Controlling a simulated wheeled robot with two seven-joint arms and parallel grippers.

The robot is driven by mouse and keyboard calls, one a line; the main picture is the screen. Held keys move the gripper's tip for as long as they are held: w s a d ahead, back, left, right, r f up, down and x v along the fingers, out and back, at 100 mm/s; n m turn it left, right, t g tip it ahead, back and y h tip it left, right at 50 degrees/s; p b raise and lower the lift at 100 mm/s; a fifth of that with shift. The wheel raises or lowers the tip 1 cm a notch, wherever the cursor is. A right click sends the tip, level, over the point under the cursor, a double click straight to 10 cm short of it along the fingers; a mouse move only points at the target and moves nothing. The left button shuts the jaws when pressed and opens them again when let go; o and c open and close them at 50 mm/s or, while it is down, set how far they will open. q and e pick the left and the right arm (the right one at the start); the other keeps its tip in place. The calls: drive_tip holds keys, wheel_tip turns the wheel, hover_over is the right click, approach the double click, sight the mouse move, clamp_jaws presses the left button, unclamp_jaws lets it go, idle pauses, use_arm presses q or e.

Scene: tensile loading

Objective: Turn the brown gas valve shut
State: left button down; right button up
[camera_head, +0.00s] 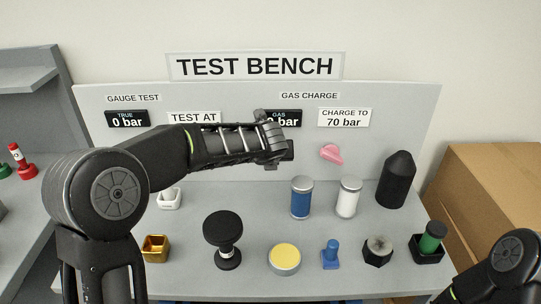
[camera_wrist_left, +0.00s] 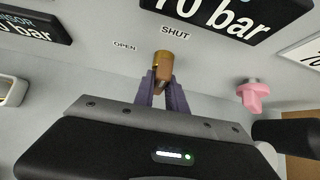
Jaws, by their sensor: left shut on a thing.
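The brown gas valve (camera_wrist_left: 164,66) shows in the left wrist view on the bench's upright panel, below the small labels OPEN and SHUT. Its upper end lies nearer the SHUT label. My left gripper (camera_wrist_left: 161,84) is shut on it, with a purple finger on each side. In the head view my left gripper (camera_head: 277,150) is at the panel and hides the valve and part of the gas display (camera_head: 291,118). My right arm shows at the lower right, but its gripper is out of view.
A pink knob (camera_head: 331,153) sits right of my gripper on the panel. Below it on the bench stand a blue cylinder (camera_head: 301,200), a white cylinder (camera_head: 348,199) and a black bottle (camera_head: 396,181). More parts stand along the front. A cardboard box (camera_head: 495,180) is at the right.

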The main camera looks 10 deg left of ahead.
use_arm(q)
drive_tip(key=shift+f, duration=0.1)
idle(0.4)
drive_tip(key=c, duration=1.4)
unclamp_jaws()
drive_tip(key=shift+o, duration=0.2)
drive_tip(key=shift+s, duration=0.1)
drive_tip(key=v, duration=0.7)
drive_tip(key=shift+s+d+r+b, duration=0.2)
drive_tip(key=shift+r+b, duration=0.1)
